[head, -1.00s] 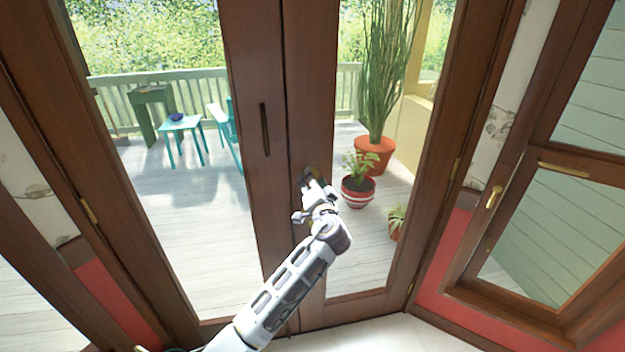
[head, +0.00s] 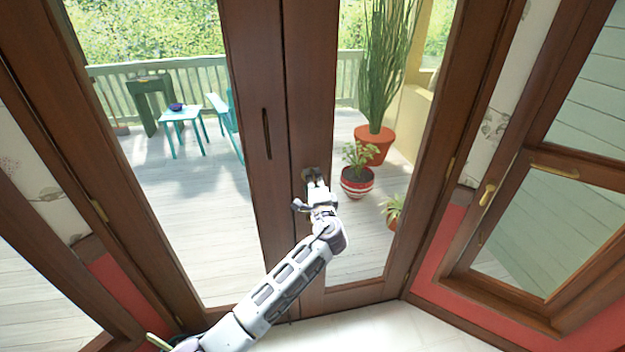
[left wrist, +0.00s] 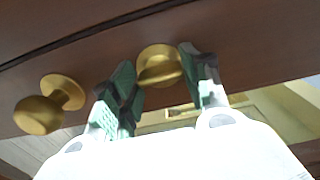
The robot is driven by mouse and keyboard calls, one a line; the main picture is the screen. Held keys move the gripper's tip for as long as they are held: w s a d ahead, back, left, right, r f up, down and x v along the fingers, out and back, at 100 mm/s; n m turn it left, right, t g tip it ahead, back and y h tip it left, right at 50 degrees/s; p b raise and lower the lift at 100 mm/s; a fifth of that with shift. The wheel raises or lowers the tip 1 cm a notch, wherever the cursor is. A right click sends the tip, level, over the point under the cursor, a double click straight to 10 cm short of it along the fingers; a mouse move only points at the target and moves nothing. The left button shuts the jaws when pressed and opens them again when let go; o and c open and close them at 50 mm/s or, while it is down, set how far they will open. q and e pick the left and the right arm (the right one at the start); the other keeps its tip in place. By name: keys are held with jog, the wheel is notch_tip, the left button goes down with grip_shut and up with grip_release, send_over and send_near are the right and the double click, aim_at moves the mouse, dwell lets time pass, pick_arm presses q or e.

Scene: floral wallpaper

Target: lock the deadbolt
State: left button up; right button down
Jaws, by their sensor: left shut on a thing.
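The deadbolt is a round brass piece with a raised turn (left wrist: 160,65) on the dark wooden door (head: 308,110). In the left wrist view it sits between the two dark fingers of my left gripper (left wrist: 161,84), which is shut on its turn. In the head view my left gripper (head: 316,182) is at the door stile, over the brass plate, and hides most of it. A round brass door knob (left wrist: 45,105) is left of the fingers in the left wrist view, apart from them. My right gripper is in neither view.
A dark recessed pull (head: 267,133) is on the left door leaf. Behind the glass are potted plants (head: 357,182), a teal table (head: 183,118) and a deck railing. A window with a brass handle (head: 488,194) is at the right.

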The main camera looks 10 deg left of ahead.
pick_arm(q)
jog(key=o, duration=1)
jog(key=shift+v, duration=6.05)
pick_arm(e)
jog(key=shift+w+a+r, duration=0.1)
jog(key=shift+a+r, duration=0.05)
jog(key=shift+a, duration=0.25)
pick_arm(q)
jog(key=shift+d, duration=0.1)
